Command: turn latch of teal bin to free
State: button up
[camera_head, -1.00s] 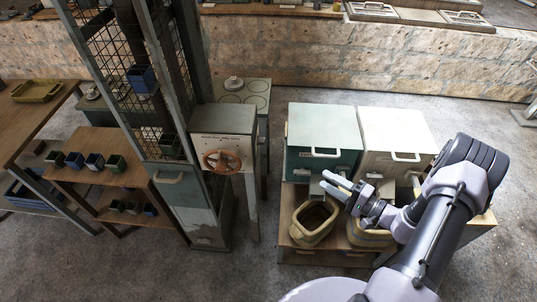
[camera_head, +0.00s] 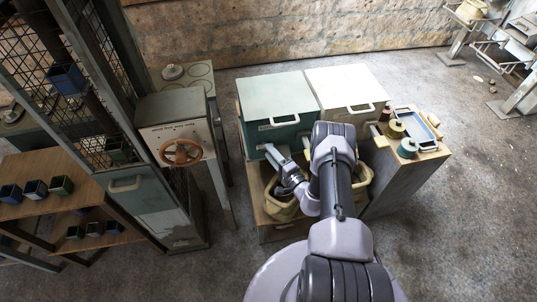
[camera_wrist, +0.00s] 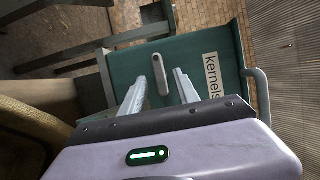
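The teal bin (camera_head: 272,95) stands on the left of the low cabinet, with a pale lid and a white handle. In the wrist view its teal front (camera_wrist: 205,55) shows a "kernels" label and a handle at the right. The latch (camera_wrist: 159,74), a short pale-grey bar, lies against the front, roughly upright in that picture. My gripper (camera_wrist: 156,77) is open, with one finger on each side of the latch; I cannot tell whether they touch it. In the head view my gripper (camera_head: 270,149) is at the lower front of the bin and hides the latch.
A cream bin (camera_head: 345,88) stands right beside the teal one. A yellowish basket (camera_head: 279,207) sits below in the cabinet. A console with an orange handwheel (camera_head: 181,152) stands to the left. A tray and spools (camera_head: 407,148) lie at the right.

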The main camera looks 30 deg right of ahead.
jog(key=shift+w+a, duration=0.1)
jog(key=shift+w, duration=0.7)
grip_shut()
